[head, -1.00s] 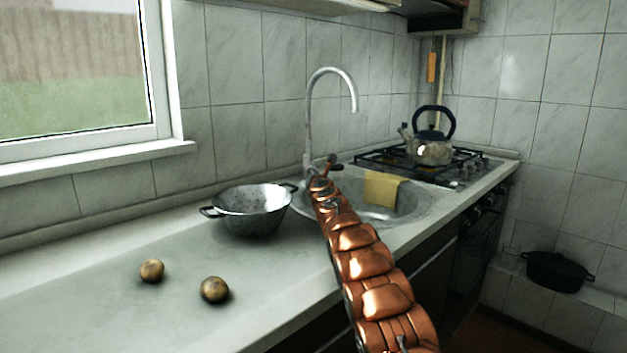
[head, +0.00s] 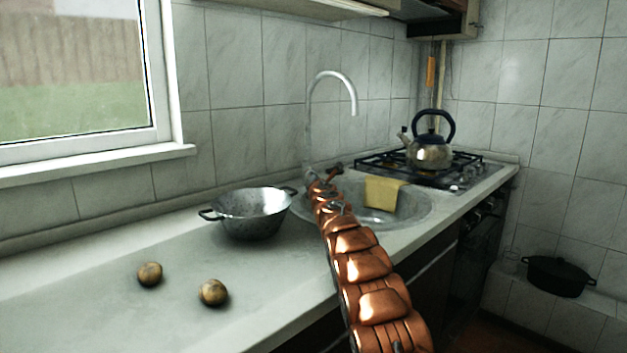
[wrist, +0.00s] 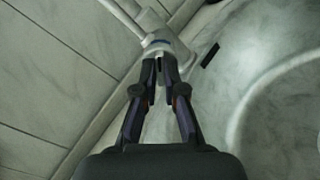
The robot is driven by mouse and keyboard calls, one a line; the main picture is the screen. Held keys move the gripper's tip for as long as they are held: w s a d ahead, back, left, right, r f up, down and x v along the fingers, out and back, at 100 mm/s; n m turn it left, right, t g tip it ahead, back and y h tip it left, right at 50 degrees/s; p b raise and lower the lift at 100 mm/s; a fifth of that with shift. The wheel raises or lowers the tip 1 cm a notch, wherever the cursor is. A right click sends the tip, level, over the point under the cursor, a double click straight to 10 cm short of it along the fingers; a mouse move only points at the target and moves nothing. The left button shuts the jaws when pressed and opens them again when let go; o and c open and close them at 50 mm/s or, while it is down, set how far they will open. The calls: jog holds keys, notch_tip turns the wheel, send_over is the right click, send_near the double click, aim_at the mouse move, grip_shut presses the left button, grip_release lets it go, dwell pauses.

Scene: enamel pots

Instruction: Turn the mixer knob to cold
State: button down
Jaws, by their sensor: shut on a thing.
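The mixer tap (head: 313,110) stands at the back edge of the sink, with a tall curved silver spout. Its base is partly hidden behind my copper-coloured arm in the head view.
A grey colander (head: 252,215) stands left of the sink (head: 415,212). A kettle (head: 430,154) stands on the hob. Two round brown items (head: 213,293) lie on the open counter. The tiled wall is close behind the tap.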

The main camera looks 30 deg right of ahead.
jog(key=c, duration=1.3)
grip_release()
jog(key=shift+o, duration=0.2)
jog(key=shift+s+r, duration=0.1)
jog(key=v, duration=0.7)
jog(key=shift+s+a, duration=0.15)
dwell(0.4)
